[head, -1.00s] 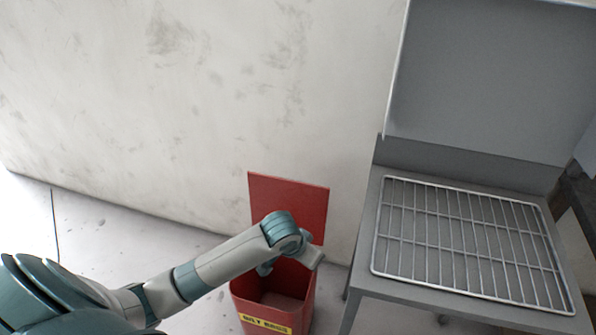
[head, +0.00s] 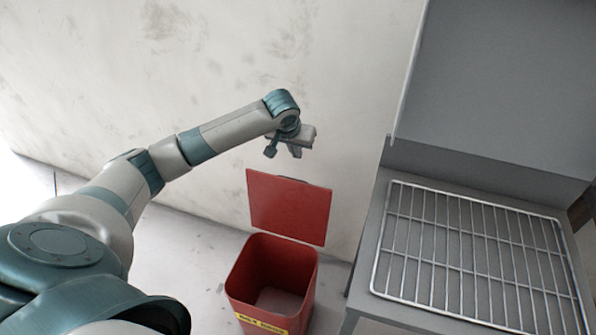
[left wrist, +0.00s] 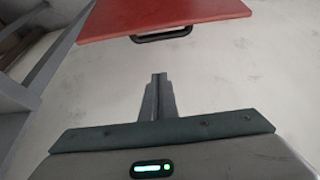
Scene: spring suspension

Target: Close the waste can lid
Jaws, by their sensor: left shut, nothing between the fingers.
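The red waste can (head: 245,278) stands on the floor by the wall, with a yellow label on its front, and its inside shows. Its red lid (head: 289,207) is raised upright at the back of the can. My left gripper (head: 296,153) is above the lid's top edge, apart from it. In the left wrist view its fingers (left wrist: 158,80) are together and empty. The lid (left wrist: 160,16) also shows there at the top, with a dark handle (left wrist: 167,34) on its edge. My right gripper is not in view.
A grey metal table (head: 372,235) with a wire rack (head: 470,255) and a tall raised panel (head: 510,75) stands right of the can. A pale wall (head: 330,60) is close behind the can. Floor left of the can is clear.

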